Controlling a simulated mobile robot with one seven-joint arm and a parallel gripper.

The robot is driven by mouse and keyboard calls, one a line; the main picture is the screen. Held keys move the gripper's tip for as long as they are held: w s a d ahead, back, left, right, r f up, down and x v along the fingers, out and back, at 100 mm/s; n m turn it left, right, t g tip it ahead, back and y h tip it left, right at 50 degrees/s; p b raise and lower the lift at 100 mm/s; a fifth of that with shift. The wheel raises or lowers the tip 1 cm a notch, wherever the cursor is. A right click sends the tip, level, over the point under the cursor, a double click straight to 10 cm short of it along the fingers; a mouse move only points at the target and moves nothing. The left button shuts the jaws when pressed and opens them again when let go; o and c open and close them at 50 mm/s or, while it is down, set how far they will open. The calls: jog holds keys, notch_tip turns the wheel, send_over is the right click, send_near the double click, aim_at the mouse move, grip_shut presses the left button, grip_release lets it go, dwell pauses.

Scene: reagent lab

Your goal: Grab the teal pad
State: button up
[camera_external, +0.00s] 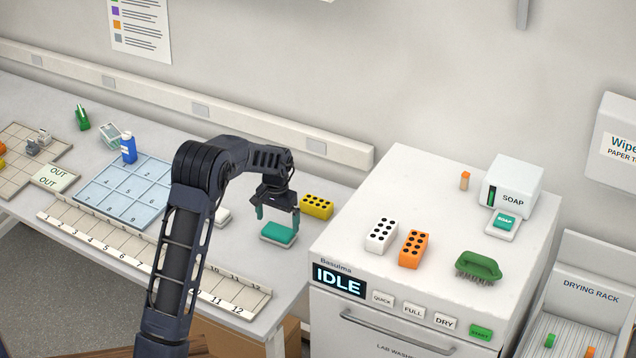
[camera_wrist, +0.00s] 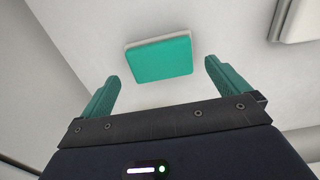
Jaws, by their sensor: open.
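The teal pad (camera_external: 279,233) lies on the white bench near its right end, a teal top on a pale base. In the wrist view the teal pad (camera_wrist: 160,58) sits ahead of the fingertips, between their lines and apart from both. My gripper (camera_external: 278,217) is open and empty, pointing down just above the pad. Its two teal fingers also show in the wrist view (camera_wrist: 162,75), spread wide. In the external view the fingers partly overlap the pad, so the exact height gap is hard to tell.
A yellow block with dark dots (camera_external: 316,206) stands close behind the pad to the right. A white object (camera_external: 222,216) lies to the left, partly behind my arm. The numbered rack (camera_external: 235,292) runs along the front edge. The lab washer (camera_external: 400,290) rises at right.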

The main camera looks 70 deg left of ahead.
aim_at(278, 230)
notch_tip(278, 230, down, 5)
jog(key=shift+a+f, duration=0.1)
jog(key=c, duration=0.7)
